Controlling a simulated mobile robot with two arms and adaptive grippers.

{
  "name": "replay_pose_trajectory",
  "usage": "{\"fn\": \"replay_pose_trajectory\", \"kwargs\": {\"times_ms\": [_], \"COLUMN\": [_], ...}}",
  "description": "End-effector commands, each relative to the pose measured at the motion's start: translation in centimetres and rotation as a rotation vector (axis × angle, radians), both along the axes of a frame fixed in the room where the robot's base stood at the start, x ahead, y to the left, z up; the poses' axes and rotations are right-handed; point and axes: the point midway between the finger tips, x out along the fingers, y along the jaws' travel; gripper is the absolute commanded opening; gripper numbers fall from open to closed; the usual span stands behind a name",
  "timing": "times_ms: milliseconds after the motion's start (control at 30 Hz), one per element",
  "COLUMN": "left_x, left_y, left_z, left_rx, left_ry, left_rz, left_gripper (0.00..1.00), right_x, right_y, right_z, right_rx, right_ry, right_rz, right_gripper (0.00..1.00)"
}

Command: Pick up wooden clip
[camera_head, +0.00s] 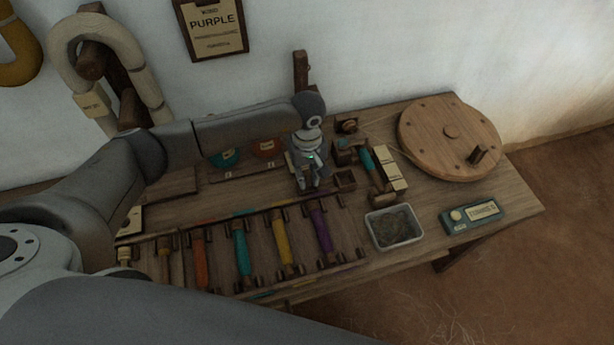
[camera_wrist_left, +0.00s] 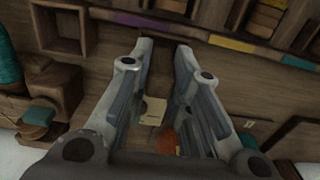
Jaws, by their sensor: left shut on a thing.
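My left gripper (camera_head: 313,184) is over the middle of the wooden table, pointing down just behind the bobbin rack. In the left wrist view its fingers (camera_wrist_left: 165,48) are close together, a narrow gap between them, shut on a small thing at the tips. I take this to be the wooden clip; the fingers and the brown wood behind hide its outline. A cream tag (camera_wrist_left: 153,111) and an orange round thing (camera_wrist_left: 166,143) show through the gap, beyond the fingers. My right gripper is not in view.
The rack holds orange, teal, yellow and purple bobbins (camera_head: 322,230) in front. A small open wooden box (camera_head: 345,181), a teal-handled tool (camera_head: 367,162) and a pale bin (camera_head: 394,242) stand to the right. A round wooden wheel (camera_head: 430,125) and a teal box (camera_head: 466,222) lie farther right.

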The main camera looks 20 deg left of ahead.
Motion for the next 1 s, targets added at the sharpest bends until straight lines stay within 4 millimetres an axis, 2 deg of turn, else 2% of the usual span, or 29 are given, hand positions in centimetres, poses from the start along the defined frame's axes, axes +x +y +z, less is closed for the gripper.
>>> {"fn": "replay_pose_trajectory", "kwargs": {"times_ms": [100,233,400,600,700,1000], "left_x": [0.1,-1.4,-3.9,-7.7,-9.0,-10.8], "left_y": [0.0,-1.2,-3.4,-6.4,-7.5,-8.9], "left_z": [2.0,3.9,7.7,9.7,10.5,11.6], "left_rx": [0.0,0.001,-0.001,0.0,0.001,0.001], "left_ry": [-0.006,-0.004,-0.007,-0.004,-0.003,-0.002], "left_rz": [-0.003,-0.007,-0.009,-0.008,-0.006,-0.001], "left_gripper": [0.06,0.06,0.06,0.06,0.06,0.06], "right_x": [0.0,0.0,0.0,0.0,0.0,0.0], "right_y": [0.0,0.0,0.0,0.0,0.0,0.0], "right_z": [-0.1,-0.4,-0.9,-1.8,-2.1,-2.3], "right_rx": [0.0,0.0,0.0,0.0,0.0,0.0], "right_ry": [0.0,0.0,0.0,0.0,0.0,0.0], "right_rz": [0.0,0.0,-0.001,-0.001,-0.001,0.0], "right_gripper": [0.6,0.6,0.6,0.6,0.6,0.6]}}
